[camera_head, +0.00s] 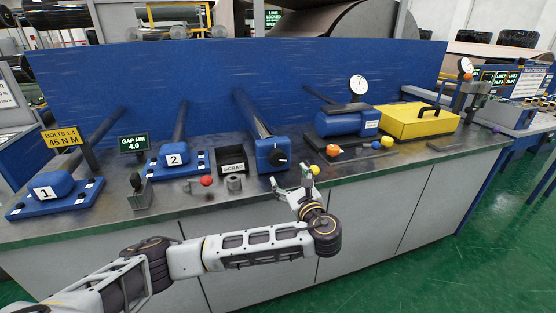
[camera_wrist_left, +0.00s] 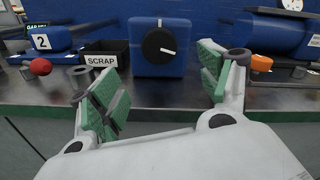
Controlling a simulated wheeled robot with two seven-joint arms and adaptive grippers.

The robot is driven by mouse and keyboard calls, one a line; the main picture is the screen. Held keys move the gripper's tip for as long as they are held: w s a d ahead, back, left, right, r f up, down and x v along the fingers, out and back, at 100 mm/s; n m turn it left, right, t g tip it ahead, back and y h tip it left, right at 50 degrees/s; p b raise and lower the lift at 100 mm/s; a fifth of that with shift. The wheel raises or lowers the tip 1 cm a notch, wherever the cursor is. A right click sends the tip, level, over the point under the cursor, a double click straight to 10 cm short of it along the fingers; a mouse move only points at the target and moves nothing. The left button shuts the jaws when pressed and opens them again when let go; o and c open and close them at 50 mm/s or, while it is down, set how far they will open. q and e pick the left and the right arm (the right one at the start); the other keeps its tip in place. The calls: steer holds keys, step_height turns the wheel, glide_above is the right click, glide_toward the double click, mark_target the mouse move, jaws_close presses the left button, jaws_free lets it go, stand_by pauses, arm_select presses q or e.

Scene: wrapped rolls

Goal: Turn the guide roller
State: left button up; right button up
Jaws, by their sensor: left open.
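A blue block with a round black knob (camera_head: 278,158) stands at the front of the bench, with a long dark roller (camera_head: 252,116) running back from it to the blue panel. The knob also shows in the left wrist view (camera_wrist_left: 159,45), with a white mark pointing right. My left gripper (camera_head: 297,186) is in front of the block, near the bench's front edge. In the left wrist view its green-padded fingers (camera_wrist_left: 158,78) are spread and empty, with the knob beyond them, framed between them and not touched. My right gripper is not in view.
A black SCRAP bin (camera_head: 232,163) stands left of the block, with a red ball-topped part (camera_head: 206,181) and a metal ring (camera_head: 234,184) nearby. A blue unit with a gauge (camera_head: 340,122) and a yellow case (camera_head: 418,122) stand to the right.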

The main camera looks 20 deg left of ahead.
mark_target(279, 161)
arm_select(q)
steer(key=b+x, duration=0.1)
steer(key=x, duration=1)
steer(key=shift+w+a+b, duration=0.1)
steer(key=shift+a+b, duration=0.1)
steer(key=shift+b, duration=0.1)
steer(key=shift+w+a, duration=0.3)
steer(key=shift+w, duration=0.25)
steer(key=c, duration=0.8)
steer(key=shift+a, duration=0.1)
steer(key=shift+c, duration=1)
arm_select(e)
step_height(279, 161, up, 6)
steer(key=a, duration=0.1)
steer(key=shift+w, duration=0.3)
